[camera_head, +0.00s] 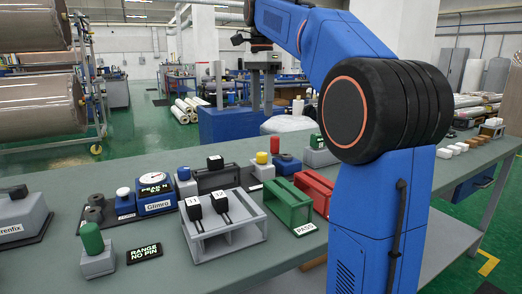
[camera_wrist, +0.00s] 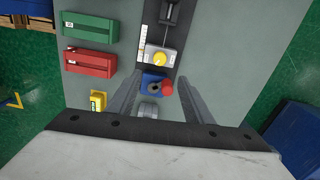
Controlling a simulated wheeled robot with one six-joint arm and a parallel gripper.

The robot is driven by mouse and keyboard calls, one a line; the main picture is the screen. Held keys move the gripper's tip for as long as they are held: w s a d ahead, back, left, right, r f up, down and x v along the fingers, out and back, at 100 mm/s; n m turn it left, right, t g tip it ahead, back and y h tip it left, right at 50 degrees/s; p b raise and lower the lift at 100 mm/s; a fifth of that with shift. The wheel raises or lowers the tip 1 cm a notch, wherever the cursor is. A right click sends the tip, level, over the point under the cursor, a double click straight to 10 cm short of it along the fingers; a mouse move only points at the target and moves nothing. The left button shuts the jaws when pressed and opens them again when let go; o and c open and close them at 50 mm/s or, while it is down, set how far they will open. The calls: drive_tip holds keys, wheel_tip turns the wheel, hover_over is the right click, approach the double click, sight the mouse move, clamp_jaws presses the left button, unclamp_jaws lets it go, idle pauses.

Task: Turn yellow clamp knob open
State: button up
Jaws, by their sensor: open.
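A yellow round knob (camera_head: 262,158) sits on top of a small grey block, in the middle of the bench in the head view. In the wrist view the yellow knob (camera_wrist: 159,57) is seen from above on a pale block. My gripper (camera_wrist: 159,76) is open and empty in the wrist view, its two grey fingers spread wide. The yellow knob lies just past the fingertips, roughly midway between their lines, and nothing touches it. The height gap cannot be told.
A red knob (camera_wrist: 168,88) and a blue block (camera_wrist: 151,83) sit close to the yellow knob, between the fingers in the wrist view. Green (camera_wrist: 89,28) and red (camera_wrist: 89,64) trays lie to the left. Bare bench (camera_wrist: 220,60) is to the right.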

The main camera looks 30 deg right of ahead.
sight(262, 153)
wheel_tip(262, 153, down, 15)
drive_tip(key=shift+r, duration=0.15)
idle(0.4)
drive_tip(key=c, duration=1.1)
